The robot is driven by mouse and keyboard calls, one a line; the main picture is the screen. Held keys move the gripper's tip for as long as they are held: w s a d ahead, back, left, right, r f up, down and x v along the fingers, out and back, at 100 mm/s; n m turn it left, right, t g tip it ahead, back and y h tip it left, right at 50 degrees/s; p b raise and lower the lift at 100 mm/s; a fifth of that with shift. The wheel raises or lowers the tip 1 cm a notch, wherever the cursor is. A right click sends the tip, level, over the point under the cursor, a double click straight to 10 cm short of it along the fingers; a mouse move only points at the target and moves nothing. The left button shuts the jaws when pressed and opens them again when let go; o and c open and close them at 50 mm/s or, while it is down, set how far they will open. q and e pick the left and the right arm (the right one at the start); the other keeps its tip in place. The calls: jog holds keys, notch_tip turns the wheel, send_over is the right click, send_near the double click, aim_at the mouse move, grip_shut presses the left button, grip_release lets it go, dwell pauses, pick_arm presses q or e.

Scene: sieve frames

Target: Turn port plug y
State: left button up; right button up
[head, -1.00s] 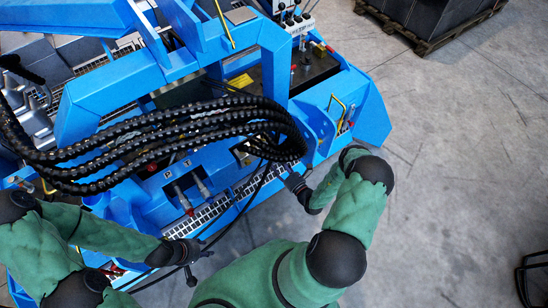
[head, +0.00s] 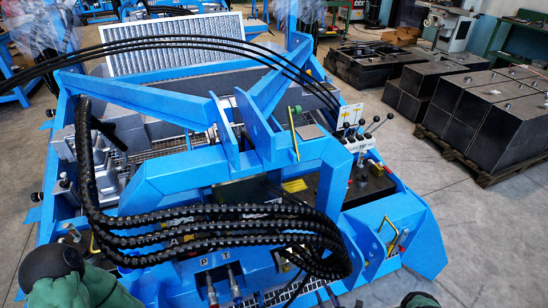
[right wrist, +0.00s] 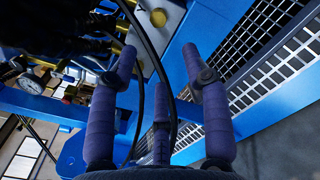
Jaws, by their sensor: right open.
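A thin black hose runs down between the fingers. Beyond the tips is a grey block with a brass-coloured round fitting (right wrist: 158,18). In the head view, two hose couplings (head: 231,278) stand under the P and T letters on the blue machine (head: 175,180). My left gripper is out of view.
Thick black corrugated hoses (head: 215,225) arch across the machine's front. A lever bank (head: 358,140) stands at its right side. Dark blocks lie on a pallet (head: 485,172) at the right. The grey floor between is clear. A metal grating (right wrist: 270,55) shows in the right wrist view.

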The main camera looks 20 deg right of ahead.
jog(key=s+a+r+n+g+y+p, duration=0.1)
jog(key=s+a+r+n+g+y, duration=0.1)
jog(key=a+n+g+y, duration=0.6)
jog(key=s+a+r+n+g+y+p, duration=0.15)
jog(key=a+n+y, duration=0.25)
jog(key=a, duration=0.8)
jog(key=s+a+r+n+g+h+p, duration=0.1)
jog(key=s+a+r+n+g+h, duration=0.15)
jog(key=s+n+g, duration=0.4)
jog(key=s+a+r+n+g+h+p, duration=0.1)
jog(key=s+a+n+g, duration=0.2)
jog(key=s+n+g, duration=0.3)
jog(key=w+d+r+n+t+h+p, duration=0.2)
jog(key=r+n, duration=0.6)
jog(key=n, duration=0.7)
jog(key=w+t+h+p, duration=0.1)
jog(key=t+h, duration=0.1)
jog(key=h, duration=0.1)
jog(key=shift+w+r+h, duration=0.15)
jog(key=shift+w+h, duration=0.1)
jog(key=shift+h, duration=0.1)
